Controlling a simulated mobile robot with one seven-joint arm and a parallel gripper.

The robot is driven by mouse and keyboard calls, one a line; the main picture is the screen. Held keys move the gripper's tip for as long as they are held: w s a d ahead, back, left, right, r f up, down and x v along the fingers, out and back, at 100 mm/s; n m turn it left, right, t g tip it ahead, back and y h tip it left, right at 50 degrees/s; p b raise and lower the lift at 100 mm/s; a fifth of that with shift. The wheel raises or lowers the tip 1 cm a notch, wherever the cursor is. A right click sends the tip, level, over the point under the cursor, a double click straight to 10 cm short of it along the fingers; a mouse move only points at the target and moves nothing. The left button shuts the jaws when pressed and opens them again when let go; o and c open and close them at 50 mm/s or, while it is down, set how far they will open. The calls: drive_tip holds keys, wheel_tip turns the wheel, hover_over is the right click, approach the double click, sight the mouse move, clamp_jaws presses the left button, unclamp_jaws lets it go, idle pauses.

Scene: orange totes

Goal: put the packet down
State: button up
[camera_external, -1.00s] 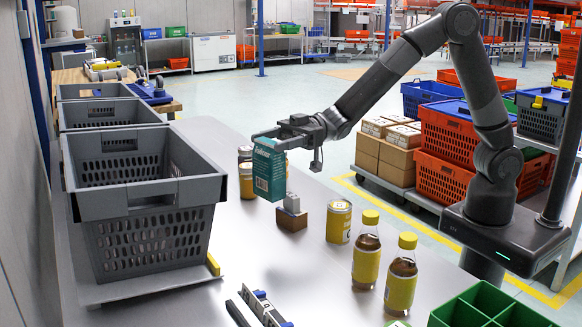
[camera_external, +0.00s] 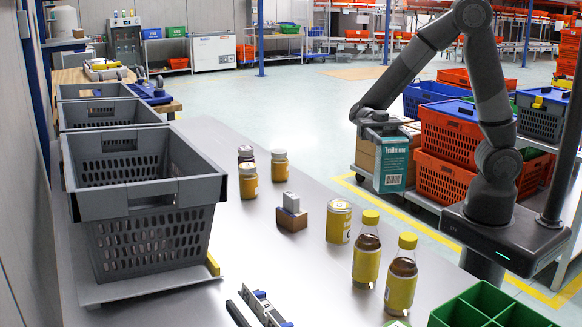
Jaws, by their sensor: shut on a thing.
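The packet (camera_external: 392,168) is a teal and white box with printing and a barcode. It hangs upright from my gripper (camera_external: 383,136), which is shut on its upper part. In the external view it shows to the right of the table (camera_external: 310,262), in front of the cardboard boxes and blue and orange totes behind. It appears past the table's right edge and clear of any surface; its exact height and depth are hard to tell. The gripper's fingers are partly hidden by the packet and my wrist.
A grey crate (camera_external: 150,235) stands at the left of the table. Jars (camera_external: 279,166), a brown block (camera_external: 292,218), a yellow can (camera_external: 339,222) and two bottles (camera_external: 366,250) stand mid-table. A green divided bin (camera_external: 490,308) is at the front right. Bare table lies around the jars.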

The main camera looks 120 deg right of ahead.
drive_tip(key=w+a+f, duration=0.5)
drive_tip(key=a+f, duration=0.4)
drive_tip(key=f, duration=0.1)
drive_tip(key=shift+w+a+f, duration=0.3)
drive_tip(key=shift+a+f, duration=0.05)
drive_tip(key=shift+f, duration=0.1)
drive_tip(key=o, duration=1.4)
drive_tip(key=shift+c, duration=0.2)
